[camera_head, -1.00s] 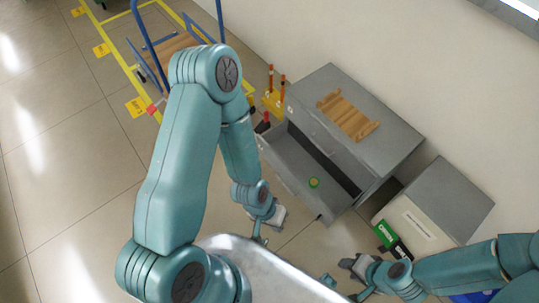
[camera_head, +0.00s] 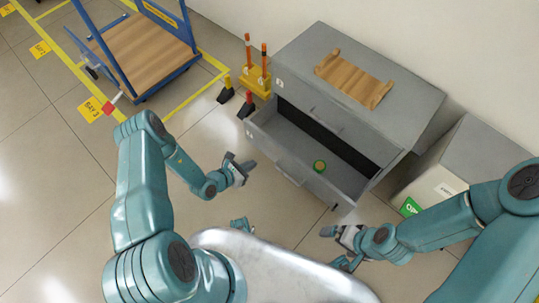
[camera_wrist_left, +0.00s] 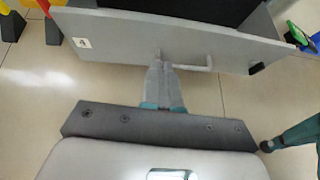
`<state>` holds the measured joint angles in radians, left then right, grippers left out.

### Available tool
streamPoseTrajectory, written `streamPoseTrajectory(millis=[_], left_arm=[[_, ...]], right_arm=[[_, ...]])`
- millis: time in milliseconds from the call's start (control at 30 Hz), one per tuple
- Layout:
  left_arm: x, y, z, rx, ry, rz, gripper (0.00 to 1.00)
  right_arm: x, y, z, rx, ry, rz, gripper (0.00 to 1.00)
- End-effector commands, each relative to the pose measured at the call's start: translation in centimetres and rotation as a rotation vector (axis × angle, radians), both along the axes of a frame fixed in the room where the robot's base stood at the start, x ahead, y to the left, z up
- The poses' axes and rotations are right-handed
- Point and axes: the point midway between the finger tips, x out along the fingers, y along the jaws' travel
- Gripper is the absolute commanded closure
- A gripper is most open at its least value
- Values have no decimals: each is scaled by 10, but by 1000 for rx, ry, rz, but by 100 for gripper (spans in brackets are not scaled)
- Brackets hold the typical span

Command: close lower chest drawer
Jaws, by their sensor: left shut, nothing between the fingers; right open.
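The grey chest (camera_head: 350,60) stands against the wall, and its lower drawer (camera_head: 262,128) is pulled out. A green round item (camera_head: 319,166) lies inside the drawer. The drawer front (camera_wrist_left: 115,38) carries a label "4" and a handle (camera_wrist_left: 195,66) in the left wrist view. My left gripper (camera_head: 246,163) is shut and empty, in front of the drawer front. Its fingertips (camera_wrist_left: 161,64) appear at the left end of the handle; I cannot tell whether they touch. My right gripper (camera_head: 333,246) is open and empty, to the right, near the drawer's front right corner.
A wooden rack (camera_head: 352,78) sits on the chest top. Orange-topped posts on a yellow base (camera_head: 256,82) and black wedges stand left of the chest. A blue trolley (camera_head: 145,50) is at the upper left. A grey-topped box (camera_head: 480,150) stands right. Floor before the drawer is clear.

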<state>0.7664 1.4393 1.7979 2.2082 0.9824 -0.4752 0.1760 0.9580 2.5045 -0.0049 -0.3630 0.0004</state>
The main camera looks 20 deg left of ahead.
Motion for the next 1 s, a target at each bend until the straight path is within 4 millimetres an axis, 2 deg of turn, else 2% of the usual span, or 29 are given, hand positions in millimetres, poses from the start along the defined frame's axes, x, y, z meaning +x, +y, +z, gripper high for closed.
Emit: streamPoseTrajectory(millis=[33,167,267,633,800,1000], left_arm=[[2,8,-10,7,-6,45,100],[10,13,-17,17,-13,89,100],[22,5,-25,16,-13,87,100],[86,-21,-65,15,-13,85,100],[111,-28,-62,15,-12,85,100],[122,-30,-60,14,-9,86,100]], right_arm=[[0,0,-6,0,0,0,0],[0,0,-10,0,0,0,0],[0,0,-16,0,-1,0,0],[0,0,-51,0,0,0,0],[2,-2,-57,-2,-4,-7,0],[3,-3,-60,-2,-5,-11,0]])
